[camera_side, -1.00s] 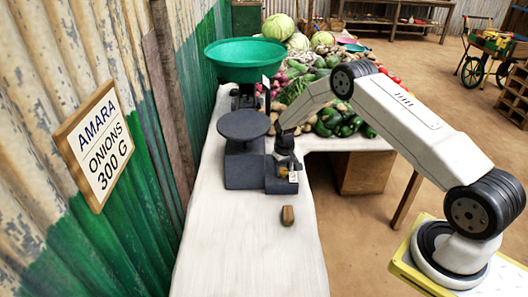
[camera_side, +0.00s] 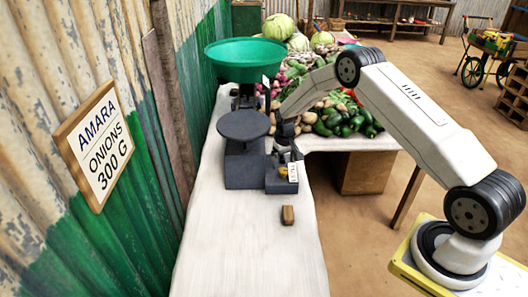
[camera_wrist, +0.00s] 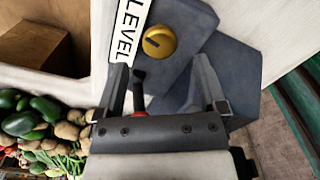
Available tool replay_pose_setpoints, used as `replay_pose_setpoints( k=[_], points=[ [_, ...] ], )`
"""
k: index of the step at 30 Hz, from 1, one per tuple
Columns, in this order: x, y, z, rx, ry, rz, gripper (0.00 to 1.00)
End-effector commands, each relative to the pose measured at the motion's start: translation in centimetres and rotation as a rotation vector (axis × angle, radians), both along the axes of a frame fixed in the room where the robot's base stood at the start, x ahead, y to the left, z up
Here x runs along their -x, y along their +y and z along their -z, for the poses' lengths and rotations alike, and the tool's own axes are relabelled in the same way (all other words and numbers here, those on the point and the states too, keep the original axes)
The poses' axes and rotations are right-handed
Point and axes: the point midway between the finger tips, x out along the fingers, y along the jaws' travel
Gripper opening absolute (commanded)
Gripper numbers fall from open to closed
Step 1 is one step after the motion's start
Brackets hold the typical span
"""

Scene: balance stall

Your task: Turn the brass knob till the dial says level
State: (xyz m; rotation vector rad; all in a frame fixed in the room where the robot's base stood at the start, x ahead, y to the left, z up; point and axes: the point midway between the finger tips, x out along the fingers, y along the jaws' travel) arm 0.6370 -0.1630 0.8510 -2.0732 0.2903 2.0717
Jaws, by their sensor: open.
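The brass knob (camera_wrist: 159,42) sits on top of a dark grey box, with a dark line across its face; it shows small in the side view (camera_side: 283,171). A white label (camera_wrist: 126,28) reading LEVEL lies beside it. My gripper (camera_wrist: 160,72) is open and empty, its two fingers apart and clear of the knob. In the side view my gripper (camera_side: 286,132) hangs just above and behind the box. The scale (camera_side: 245,165) has a dark plate and a green pan (camera_side: 246,58). I cannot make out a dial reading.
A dark rod with a red end (camera_wrist: 138,90) shows between my fingers. A small brown block (camera_side: 287,214) lies on the white counter (camera_side: 245,250), whose front is otherwise clear. Piled vegetables (camera_side: 340,118) lie behind. A sign (camera_side: 97,143) hangs on the left wall.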

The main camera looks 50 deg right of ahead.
Motion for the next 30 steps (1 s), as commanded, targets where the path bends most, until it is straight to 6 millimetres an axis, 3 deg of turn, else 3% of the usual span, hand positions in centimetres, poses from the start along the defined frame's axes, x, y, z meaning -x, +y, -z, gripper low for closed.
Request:
replay_pose_setpoints(
  k=[9, 30],
  points=[
    [0.0, 0.0, -3.3, 0.000, -0.001, 0.000, 0.90],
    [0.4, 0.8, -5.0, 0.003, -0.010, -0.011, 0.90]
  ],
)
